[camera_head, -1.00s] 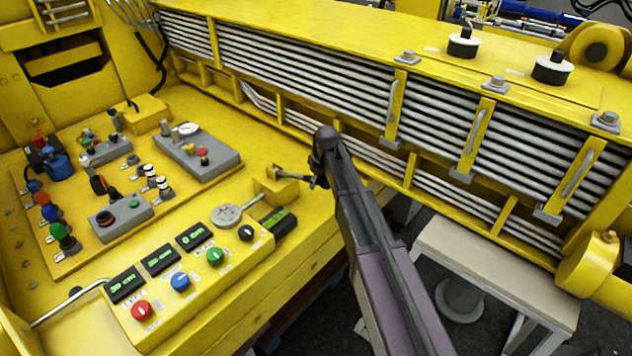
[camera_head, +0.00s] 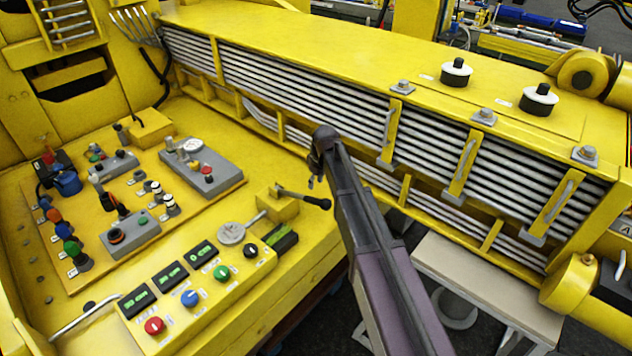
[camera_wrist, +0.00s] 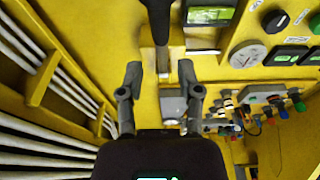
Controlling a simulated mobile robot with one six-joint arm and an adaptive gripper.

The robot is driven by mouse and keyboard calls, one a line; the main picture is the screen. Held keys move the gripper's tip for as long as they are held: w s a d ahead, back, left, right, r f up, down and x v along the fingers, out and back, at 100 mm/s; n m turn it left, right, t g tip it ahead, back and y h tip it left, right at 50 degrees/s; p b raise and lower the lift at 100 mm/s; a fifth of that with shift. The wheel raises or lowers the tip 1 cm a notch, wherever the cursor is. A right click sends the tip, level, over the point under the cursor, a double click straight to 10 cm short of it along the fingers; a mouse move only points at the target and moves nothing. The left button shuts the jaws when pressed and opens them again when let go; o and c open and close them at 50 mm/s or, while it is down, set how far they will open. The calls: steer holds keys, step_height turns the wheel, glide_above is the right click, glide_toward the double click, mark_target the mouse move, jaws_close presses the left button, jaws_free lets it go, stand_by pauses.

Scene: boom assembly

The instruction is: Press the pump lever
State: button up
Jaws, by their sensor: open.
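The pump lever (camera_head: 304,197) is a thin rod with a black handle, sticking out to the right from a yellow block (camera_head: 277,206) on the console's edge. In the wrist view the lever's dark handle (camera_wrist: 158,20) is at the top centre, beyond the fingertips. My gripper (camera_head: 315,181) is just above the lever in the head view, with a visible gap. In the wrist view my gripper (camera_wrist: 159,72) has its two fingers apart and nothing between them at the tips. The lever's rod lines up roughly with the gap between the fingers.
A button and display panel (camera_head: 195,290) lies left of the lever. A board with several valves and grey boxes (camera_head: 205,170) is behind it. The yellow boom with grey pipes (camera_head: 300,75) runs along the far side of my arm. A pale bench (camera_head: 490,290) stands at lower right.

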steer(key=shift+r+p, duration=0.55)
steer(key=shift+r, duration=0.3)
steer(key=shift+c, duration=0.2)
steer(key=shift+s+d+f, duration=0.15)
steer(key=shift+d+f, duration=0.05)
jaws_close()
steer(key=s+d+f+m+h+b, duration=0.1)
steer(key=s+d+f+m+b, duration=0.4)
steer(key=s+d+f+b, duration=0.3)
steer(key=s+d+f+m+g+b, duration=0.1)
steer(key=s+d+f+m+b, duration=0.4)
steer(key=s+d+f+b, duration=0.4)
steer(key=s+d, duration=0.5)
steer(key=s, duration=0.3)
steer(key=shift+h, duration=0.4)
steer(key=shift+s+f, duration=0.1)
steer(key=shift+f, duration=0.05)
